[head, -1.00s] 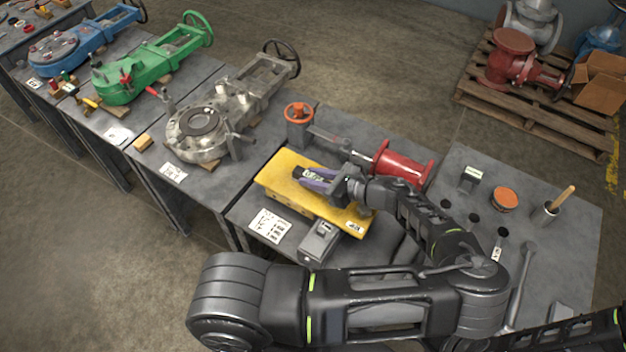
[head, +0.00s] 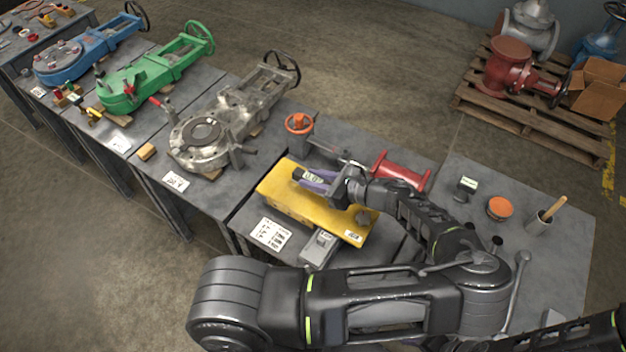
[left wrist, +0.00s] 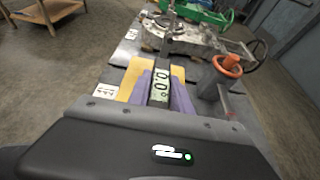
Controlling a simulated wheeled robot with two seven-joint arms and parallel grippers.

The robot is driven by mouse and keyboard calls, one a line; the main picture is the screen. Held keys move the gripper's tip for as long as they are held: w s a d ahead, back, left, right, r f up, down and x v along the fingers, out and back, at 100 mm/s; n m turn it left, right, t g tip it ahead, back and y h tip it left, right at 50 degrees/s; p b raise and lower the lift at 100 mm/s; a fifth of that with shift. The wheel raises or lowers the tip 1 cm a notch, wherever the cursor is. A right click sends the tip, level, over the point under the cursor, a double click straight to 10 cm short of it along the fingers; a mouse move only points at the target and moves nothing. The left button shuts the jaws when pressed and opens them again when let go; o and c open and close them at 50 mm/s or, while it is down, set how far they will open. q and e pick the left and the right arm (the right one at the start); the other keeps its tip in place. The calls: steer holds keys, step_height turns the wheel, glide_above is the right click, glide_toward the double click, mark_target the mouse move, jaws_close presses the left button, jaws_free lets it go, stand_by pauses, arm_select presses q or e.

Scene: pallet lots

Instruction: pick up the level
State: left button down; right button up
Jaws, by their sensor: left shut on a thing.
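The level (head: 311,176) is a small dark bar with a pale digital display. It is over the yellow block (head: 285,203) on the workbench. My left gripper (head: 320,181) has its purple fingers shut on the level's two sides. In the left wrist view the level (left wrist: 160,88) lies between the purple fingers (left wrist: 160,98) and its display reads 0.0°. It seems to be just above the block, though the gap is hard to make out. My right gripper is not in view.
A red spool-shaped part (head: 400,170) and an orange handwheel (head: 299,123) stand just behind the block. A grey box (head: 319,246) and a printed card (head: 270,232) are in front of it. A grey valve (head: 205,140) stands to the left.

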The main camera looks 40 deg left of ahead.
mark_target(314, 177)
arm_select(q)
step_height(314, 177, up, 6)
steer(key=p, duration=0.4)
steer(key=shift+r, duration=0.1)
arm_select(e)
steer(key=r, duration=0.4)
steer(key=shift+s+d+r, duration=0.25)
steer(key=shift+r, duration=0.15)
